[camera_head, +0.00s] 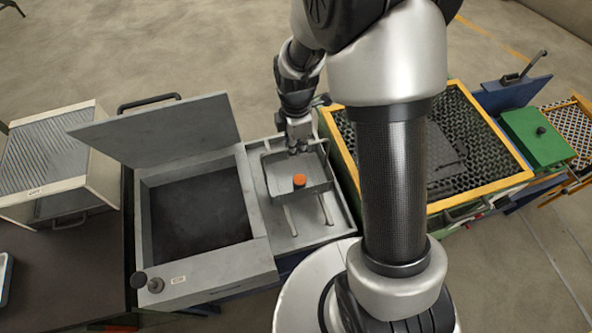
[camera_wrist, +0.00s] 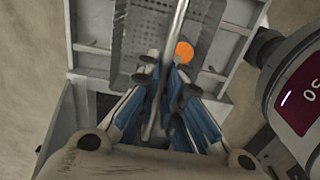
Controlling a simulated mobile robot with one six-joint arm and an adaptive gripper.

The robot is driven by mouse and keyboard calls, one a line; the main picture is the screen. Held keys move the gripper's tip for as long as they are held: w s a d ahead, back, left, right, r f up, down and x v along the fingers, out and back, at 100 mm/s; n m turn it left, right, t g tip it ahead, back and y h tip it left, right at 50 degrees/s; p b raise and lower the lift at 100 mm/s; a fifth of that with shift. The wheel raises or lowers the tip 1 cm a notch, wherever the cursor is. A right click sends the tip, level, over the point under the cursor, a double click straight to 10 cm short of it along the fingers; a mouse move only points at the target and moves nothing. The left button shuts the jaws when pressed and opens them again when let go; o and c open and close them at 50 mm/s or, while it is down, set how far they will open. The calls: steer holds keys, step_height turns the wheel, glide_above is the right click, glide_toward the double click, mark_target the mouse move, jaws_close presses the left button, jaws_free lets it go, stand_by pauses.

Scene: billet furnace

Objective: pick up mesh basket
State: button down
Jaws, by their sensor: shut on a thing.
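The mesh basket (camera_head: 300,193) is a shallow grey box on the grey tray right of the open bin. It holds a round orange piece (camera_head: 299,180). In the wrist view, its perforated floor (camera_wrist: 135,22) and the orange piece (camera_wrist: 185,52) show past my fingers. My gripper (camera_head: 298,147) is over the back part of the basket, pointing down. In the wrist view, my gripper (camera_wrist: 155,95) is shut on a thin metal bar, which looks like the basket's handle. I cannot tell whether the basket touches the tray.
The grey bin (camera_head: 257,215) with a raised lid (camera_head: 160,132) stands close on the left. A yellow-framed grate (camera_head: 490,190) is close on the right, partly behind my arm. A ribbed cabinet (camera_head: 50,155) stands far left; a green box (camera_head: 537,136) is far right.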

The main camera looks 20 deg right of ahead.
steer(key=shift+r, duration=0.1)
step_height(320, 180, up, 20)
steer(key=p, duration=0.3)
steer(key=shift+p, duration=0.4)
stand_by(0.8)
